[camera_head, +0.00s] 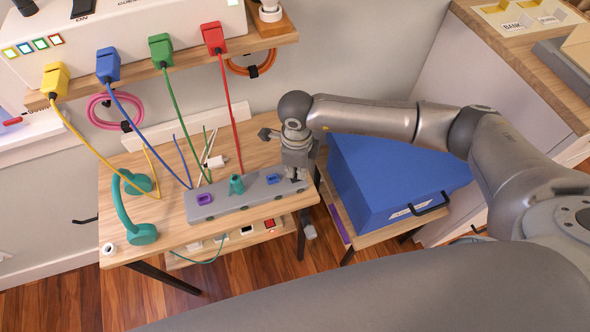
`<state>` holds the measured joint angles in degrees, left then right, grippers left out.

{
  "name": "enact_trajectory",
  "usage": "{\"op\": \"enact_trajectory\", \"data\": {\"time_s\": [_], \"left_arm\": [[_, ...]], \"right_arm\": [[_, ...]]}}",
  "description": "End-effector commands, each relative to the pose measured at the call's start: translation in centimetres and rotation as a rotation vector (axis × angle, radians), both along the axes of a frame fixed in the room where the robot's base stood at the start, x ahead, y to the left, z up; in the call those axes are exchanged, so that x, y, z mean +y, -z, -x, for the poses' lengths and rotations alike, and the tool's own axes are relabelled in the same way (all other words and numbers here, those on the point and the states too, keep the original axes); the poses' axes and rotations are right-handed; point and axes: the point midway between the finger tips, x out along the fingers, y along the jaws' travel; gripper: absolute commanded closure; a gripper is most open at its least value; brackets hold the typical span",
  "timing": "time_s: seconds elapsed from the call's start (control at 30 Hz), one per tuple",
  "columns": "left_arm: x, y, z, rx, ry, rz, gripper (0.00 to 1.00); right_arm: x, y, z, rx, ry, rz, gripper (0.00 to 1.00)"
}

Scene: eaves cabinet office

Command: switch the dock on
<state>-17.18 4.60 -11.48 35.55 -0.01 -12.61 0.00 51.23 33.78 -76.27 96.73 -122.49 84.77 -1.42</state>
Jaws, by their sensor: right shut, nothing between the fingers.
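The dock (232,205) is a long grey bar lying along the front of the wooden desk. It has a purple socket piece (205,199) at its left, a teal upright piece (236,184) near its middle and a blue one (273,179) to the right. My right gripper (296,177) points down over the dock's right end, shut and empty. Whether its fingertips touch the dock I cannot tell. The gripper covers part of that end, and no switch can be clearly made out there. My left gripper is out of view.
Yellow, blue, green and red plugs hang from a white unit on the shelf (180,60), their cables running down to the desk (170,208). A blue box (385,190) sits right of the desk, below my right arm.

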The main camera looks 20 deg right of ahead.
Motion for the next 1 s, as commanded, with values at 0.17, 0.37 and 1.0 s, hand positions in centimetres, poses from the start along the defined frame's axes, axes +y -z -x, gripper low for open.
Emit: {"op": "enact_trajectory", "data": {"time_s": [0.17, 0.37, 1.0], "left_arm": [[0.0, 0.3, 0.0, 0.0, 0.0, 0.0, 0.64], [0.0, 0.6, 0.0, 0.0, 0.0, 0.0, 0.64], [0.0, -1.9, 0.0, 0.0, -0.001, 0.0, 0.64]], "right_arm": [[0.0, 0.4, 0.0, 0.0, 0.0, 0.0, 1.0], [0.0, 0.7, 0.0, 0.001, 0.0, 0.0, 1.0], [0.0, -3.5, 0.0, 0.0, -0.001, -0.001, 1.0]]}}
